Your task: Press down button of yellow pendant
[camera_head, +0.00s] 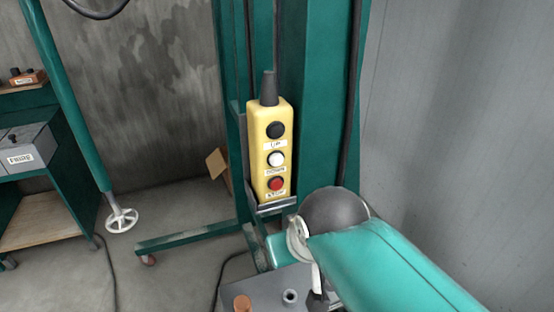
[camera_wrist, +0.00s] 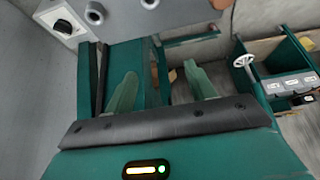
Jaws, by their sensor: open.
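The yellow pendant (camera_head: 254,150) hangs upright on a green post in the head view. It has a black button (camera_head: 275,130) on top, a white button (camera_head: 276,159) in the middle with a label that seems to read DOWN, and a red button (camera_head: 276,183) at the bottom. My gripper (camera_wrist: 162,80) shows in the wrist view with its two green fingers spread apart and nothing between them. A thin yellowish strip shows behind the fingers; I cannot tell whether it is the pendant. In the head view my arm is below and right of the pendant, and the fingers are not discernible.
The green post (camera_head: 312,100) stands behind the pendant, with dark cables along it. A grey holder (camera_head: 277,205) is under the pendant. A green workbench with a grey drawer (camera_head: 30,148) stands at the left. A grey box with a black knob (camera_wrist: 63,26) shows in the wrist view.

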